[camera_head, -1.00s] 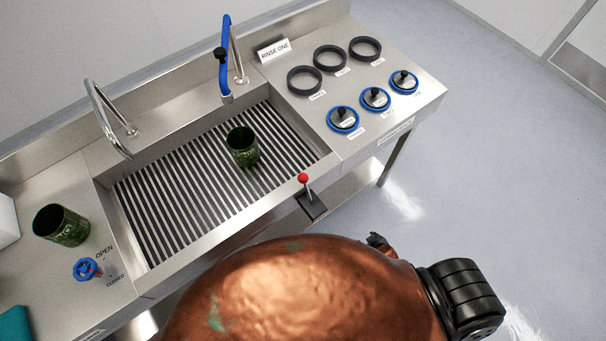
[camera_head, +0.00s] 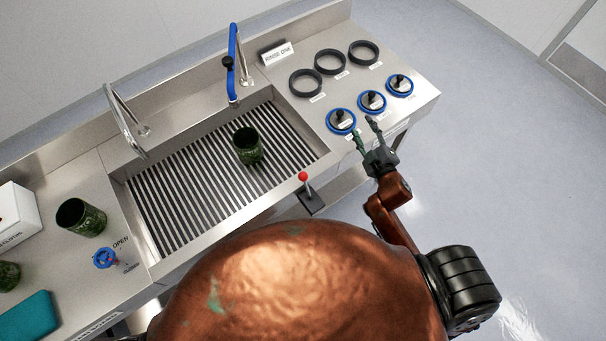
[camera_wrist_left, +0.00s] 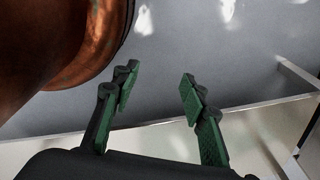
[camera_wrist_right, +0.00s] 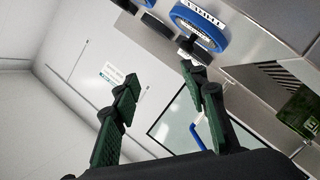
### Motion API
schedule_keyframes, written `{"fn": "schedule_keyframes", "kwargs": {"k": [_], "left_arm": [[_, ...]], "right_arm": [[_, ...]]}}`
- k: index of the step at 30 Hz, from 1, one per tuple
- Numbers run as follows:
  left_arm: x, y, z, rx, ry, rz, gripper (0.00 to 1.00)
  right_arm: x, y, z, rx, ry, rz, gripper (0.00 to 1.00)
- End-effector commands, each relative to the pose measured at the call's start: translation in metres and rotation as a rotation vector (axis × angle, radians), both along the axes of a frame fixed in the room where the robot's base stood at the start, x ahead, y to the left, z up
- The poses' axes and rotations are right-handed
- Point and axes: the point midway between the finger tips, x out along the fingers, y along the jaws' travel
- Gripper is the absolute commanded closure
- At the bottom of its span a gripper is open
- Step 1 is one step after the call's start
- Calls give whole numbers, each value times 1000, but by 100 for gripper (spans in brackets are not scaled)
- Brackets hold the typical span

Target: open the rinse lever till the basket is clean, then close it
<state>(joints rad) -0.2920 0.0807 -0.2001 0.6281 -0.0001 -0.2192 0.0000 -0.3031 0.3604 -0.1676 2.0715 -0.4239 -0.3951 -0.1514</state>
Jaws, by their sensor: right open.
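The rinse lever (camera_head: 304,181), a red ball on a short stem over a dark base, stands at the sink's front edge and leans slightly. A dark green basket (camera_head: 247,146) sits on the slatted sink grate (camera_head: 190,190), below the blue spout (camera_head: 233,75). My right gripper (camera_head: 367,127) is open and empty near the front edge of the right counter, to the right of the lever and close to the blue-rimmed knobs. In the right wrist view the open fingers (camera_wrist_right: 165,95) hold nothing. My left gripper shows only in the left wrist view (camera_wrist_left: 158,85), open and empty.
Several black rings (camera_head: 306,83) and blue-rimmed knobs (camera_head: 341,121) are on the right counter. A second green basket (camera_head: 81,217), a blue valve (camera_head: 106,258), a white box (camera_head: 17,214) and a teal item (camera_head: 26,317) are on the left counter. A second faucet (camera_head: 125,120) stands behind the sink.

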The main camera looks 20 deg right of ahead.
Motion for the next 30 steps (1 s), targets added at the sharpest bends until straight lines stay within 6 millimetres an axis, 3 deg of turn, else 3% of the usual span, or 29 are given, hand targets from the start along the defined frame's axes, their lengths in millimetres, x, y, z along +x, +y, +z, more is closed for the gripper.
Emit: {"fn": "schedule_keyframes", "kwargs": {"k": [5,10,14,18,24,30], "left_arm": [[0,0,0,0,1,0,60],[-11,1,-1,1,14,2,60],[-17,1,-1,2,22,4,60],[-18,1,-1,2,23,5,60],[-16,1,-1,1,21,4,60],[-12,0,-1,1,16,3,60]], "right_arm": [[26,35,32,-156,-160,184,60],[38,93,59,-372,-359,474,60],[23,144,58,-550,-504,770,60],[-11,176,34,-698,-610,1103,60],[-62,175,-6,-799,-669,1489,60],[-87,163,-22,-813,-676,1664,60]]}}
